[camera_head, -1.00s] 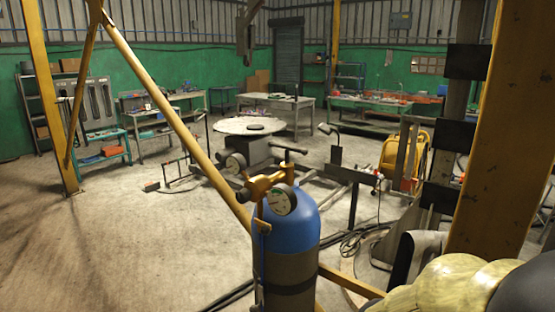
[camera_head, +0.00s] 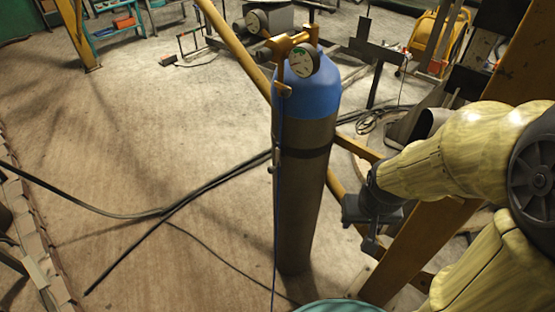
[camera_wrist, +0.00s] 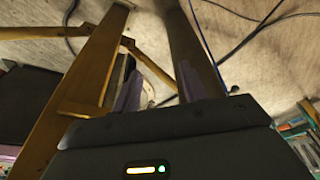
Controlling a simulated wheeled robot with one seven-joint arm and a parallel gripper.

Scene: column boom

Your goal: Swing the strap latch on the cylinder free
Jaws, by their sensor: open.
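The gas cylinder (camera_head: 300,200) stands upright with a blue shoulder, a grey body, and a brass valve with gauges on top. A dark strap (camera_head: 308,153) goes around its upper body. A small fitting (camera_head: 272,166) shows on the strap's left side; it may be the latch, but it is too small to be sure. My gripper (camera_head: 371,240) is right of the cylinder, apart from it and lower than the strap. In the wrist view my gripper (camera_wrist: 158,92) is open and empty, with the cylinder (camera_wrist: 192,45) beyond its right finger. No latch shows there.
A yellow beam (camera_head: 425,235) rises close beside my arm, and it fills the left of the wrist view (camera_wrist: 95,65). A thin yellow brace (camera_head: 238,45) passes behind the cylinder. Black cables (camera_head: 165,213) lie on the floor. The floor left of the cylinder is otherwise mostly clear.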

